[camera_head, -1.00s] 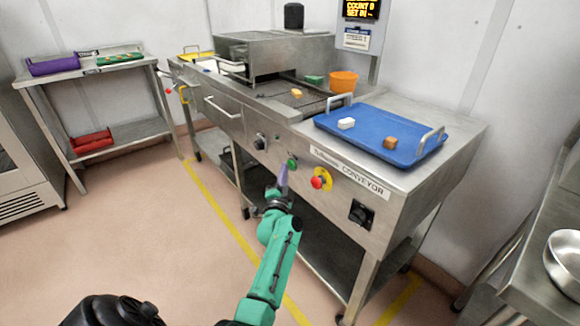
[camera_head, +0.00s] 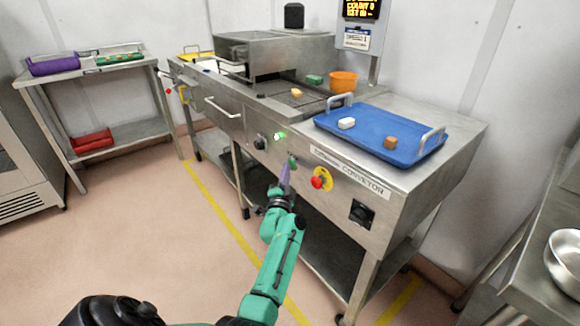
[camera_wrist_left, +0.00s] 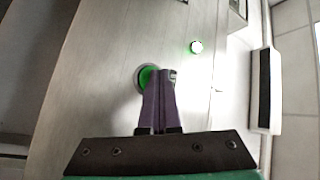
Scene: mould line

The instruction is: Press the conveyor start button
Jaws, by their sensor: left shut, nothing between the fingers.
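The green start button (camera_head: 292,161) is on the front panel of the steel conveyor (camera_head: 335,203), left of the red stop button on its yellow plate. My left gripper (camera_head: 286,170) is shut and empty, its purple fingers pointing at the green button. In the left wrist view, the shut fingertips (camera_wrist_left: 161,73) partly cover the green button (camera_wrist_left: 146,77); I cannot tell whether they touch it. A small lamp (camera_head: 280,135) on the panel glows green; it also shows in the left wrist view (camera_wrist_left: 196,47). My right gripper is not in view.
The red stop button (camera_head: 317,182) is close to the right of my left gripper. A black rotary switch (camera_head: 361,213) is farther right. Open floor lies left.

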